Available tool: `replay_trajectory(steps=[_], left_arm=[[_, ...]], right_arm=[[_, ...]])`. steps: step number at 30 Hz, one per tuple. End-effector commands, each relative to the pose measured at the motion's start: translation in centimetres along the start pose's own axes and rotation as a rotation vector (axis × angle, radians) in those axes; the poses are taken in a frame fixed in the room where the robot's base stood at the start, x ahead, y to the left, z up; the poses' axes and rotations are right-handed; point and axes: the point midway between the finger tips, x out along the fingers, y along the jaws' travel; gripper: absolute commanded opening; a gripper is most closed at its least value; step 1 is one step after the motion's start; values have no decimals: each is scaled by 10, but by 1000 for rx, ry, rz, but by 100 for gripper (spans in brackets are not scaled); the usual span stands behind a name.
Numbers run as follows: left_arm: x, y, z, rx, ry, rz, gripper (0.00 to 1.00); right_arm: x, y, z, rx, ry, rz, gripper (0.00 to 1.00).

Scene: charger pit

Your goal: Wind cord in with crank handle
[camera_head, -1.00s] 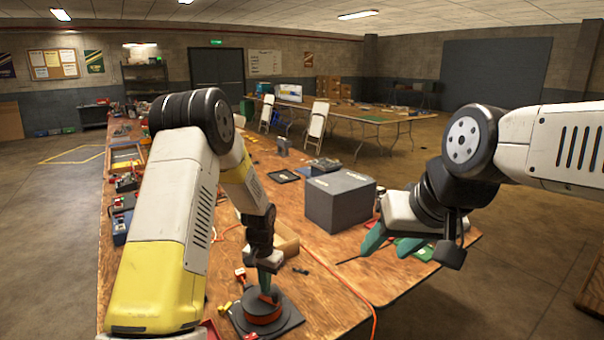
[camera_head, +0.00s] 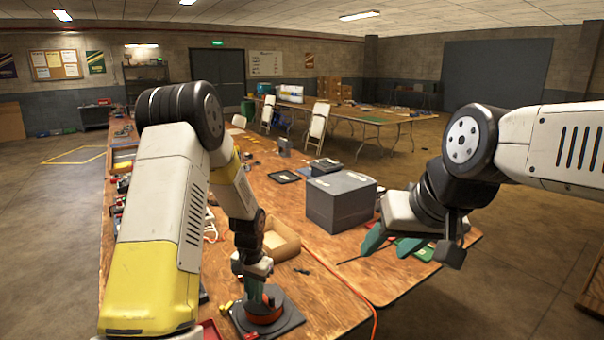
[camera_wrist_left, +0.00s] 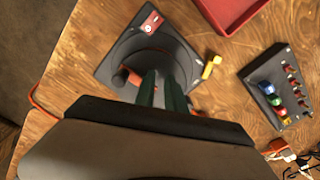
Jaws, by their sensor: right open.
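The cord reel (camera_head: 263,316) has a dark square base and an orange-red coil. It stands near the front of the wooden bench, and the left wrist view shows its base from above (camera_wrist_left: 113,70). My left gripper (camera_head: 257,291) points down over the reel. Its green fingers (camera_wrist_left: 163,88) are close together in the wrist view. A dark-red knob (camera_wrist_left: 120,77) shows left of the fingers. I cannot tell whether the crank handle is between the fingers, which hide the reel's middle. My right gripper (camera_head: 388,246) is open and empty above the bench's right part.
A grey box (camera_head: 341,203) stands right of my left arm, with an open cardboard box (camera_head: 281,241) nearer the reel. A red tray (camera_wrist_left: 230,12) and a control box with coloured knobs (camera_wrist_left: 282,88) lie near the reel. Orange cord (camera_head: 362,305) runs over the bench's front edge.

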Motion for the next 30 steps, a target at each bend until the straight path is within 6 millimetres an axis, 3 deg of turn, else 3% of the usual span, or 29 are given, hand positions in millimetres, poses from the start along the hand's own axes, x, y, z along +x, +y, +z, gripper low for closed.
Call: replay_trajectory(steps=[1,18,19,22,30], left_arm=[[7,7,12,6,-33,13,31],[4,10,10,10,-31,16,27],[3,10,10,10,-31,16,35],[-6,9,8,9,-25,14,82],[-29,7,5,7,-18,11,82]], right_arm=[[0,0,0,0,0,0,50],[0,0,0,0,0,0,50],[0,0,0,0,0,0,50],[0,0,0,0,0,0,50],[0,0,0,0,0,0,50]])
